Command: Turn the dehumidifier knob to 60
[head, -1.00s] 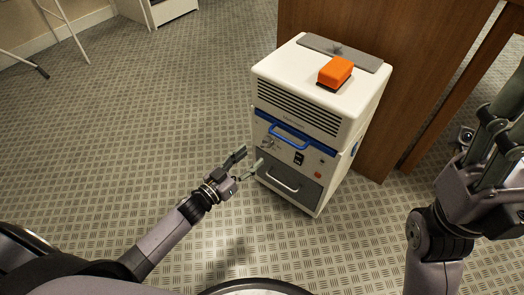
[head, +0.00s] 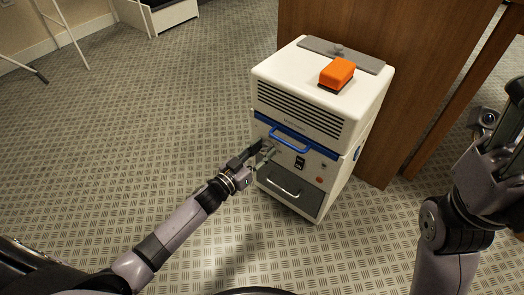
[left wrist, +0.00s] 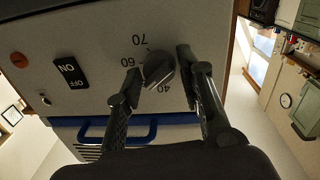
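The white dehumidifier (head: 300,110) stands on the floor ahead, with its front panel facing me. Its dark grey knob (left wrist: 158,70) shows in the left wrist view, with the marks 70, 60 and 40 around it. That view shows the panel upside down. I cannot tell surely which mark the knob points to. My left gripper (head: 266,150) is at the panel below the blue handle. In the left wrist view its open fingers (left wrist: 158,63) are on either side of the knob; contact is unclear. My right gripper (head: 503,150) is far from the dehumidifier, its fingertips cut off.
The panel has a blue handle (head: 290,139), an ON/OFF switch (head: 299,162), a red button (head: 320,180) and a grey drawer (head: 291,188) with a handle. An orange block (head: 337,73) is on top. A wooden desk (head: 400,70) stands close behind. The floor in front is clear.

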